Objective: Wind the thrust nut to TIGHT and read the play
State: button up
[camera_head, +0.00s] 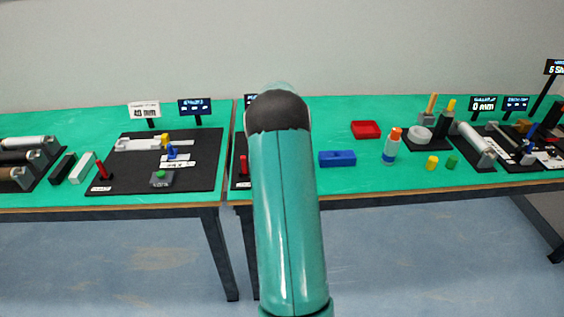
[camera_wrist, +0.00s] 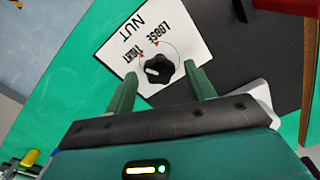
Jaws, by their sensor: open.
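In the wrist view a black nut knob (camera_wrist: 160,74) stands on a white card (camera_wrist: 185,17) printed NUT, LOOSE and TIGHT, with small red marks by the words. A white line on the knob points to the left, on the TIGHT side; whether it meets the TIGHT mark I cannot tell. My gripper (camera_wrist: 159,80) is open, its two green fingers on either side of the knob with gaps visible. In the head view my own arm hides my gripper and the knob. I cannot tell which display gives the play.
A dark mat (camera_wrist: 265,65) lies beside the card, with a red part (camera_wrist: 290,5) at the top right. In the head view a blue block (camera_head: 338,158), a red tray (camera_head: 366,129) and a bottle (camera_head: 391,147) stand right of my arm. Another station's mat (camera_head: 205,143) lies left.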

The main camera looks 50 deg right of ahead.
notch_tip(320, 180, up, 14)
dwell(0.6)
dwell(0.4)
